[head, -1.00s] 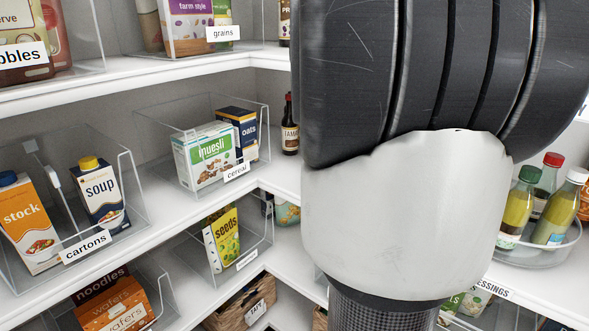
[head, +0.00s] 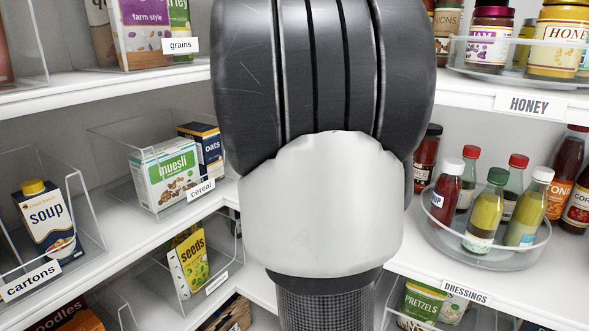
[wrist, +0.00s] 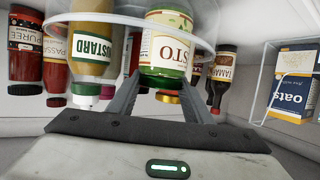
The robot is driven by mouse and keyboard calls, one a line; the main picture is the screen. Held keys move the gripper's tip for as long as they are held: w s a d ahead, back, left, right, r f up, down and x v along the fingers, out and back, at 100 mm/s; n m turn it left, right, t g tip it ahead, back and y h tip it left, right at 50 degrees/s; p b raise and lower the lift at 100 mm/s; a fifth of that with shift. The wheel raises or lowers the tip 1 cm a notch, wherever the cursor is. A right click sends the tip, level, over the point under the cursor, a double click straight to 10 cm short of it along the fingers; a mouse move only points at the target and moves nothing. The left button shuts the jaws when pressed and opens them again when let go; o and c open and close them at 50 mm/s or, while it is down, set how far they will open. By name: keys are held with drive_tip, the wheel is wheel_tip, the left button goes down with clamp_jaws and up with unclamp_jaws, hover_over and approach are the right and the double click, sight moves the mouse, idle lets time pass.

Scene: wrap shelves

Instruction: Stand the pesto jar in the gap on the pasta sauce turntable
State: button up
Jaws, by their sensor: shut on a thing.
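The pesto jar (wrist: 168,45) shows in the wrist view, with a white label ending in "STO" and green contents. My gripper (wrist: 163,100) is shut on it, with a finger on each side of the jar. A clear curved rim (wrist: 95,17) of a turntable crosses the top of the wrist view close to the jar; I cannot tell whether they touch or which turntable it is. In the head view my own arm covers the middle, hiding the gripper and the pesto jar. No pasta sauce turntable label or gap is readable.
In the wrist view a mustard bottle (wrist: 92,50), a passata jar (wrist: 55,60) and a puree jar (wrist: 25,58) are at left, a dark sauce bottle (wrist: 221,75) at right. The head view shows the dressings turntable (head: 470,262), honey turntable (head: 470,75) and cereal bin (head: 125,180).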

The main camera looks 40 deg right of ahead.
drive_tip(key=shift+f, duration=0.45)
drive_tip(key=shift+f, duration=0.1)
drive_tip(key=o, duration=1.5)
drive_tip(key=shift+f, duration=0.1)
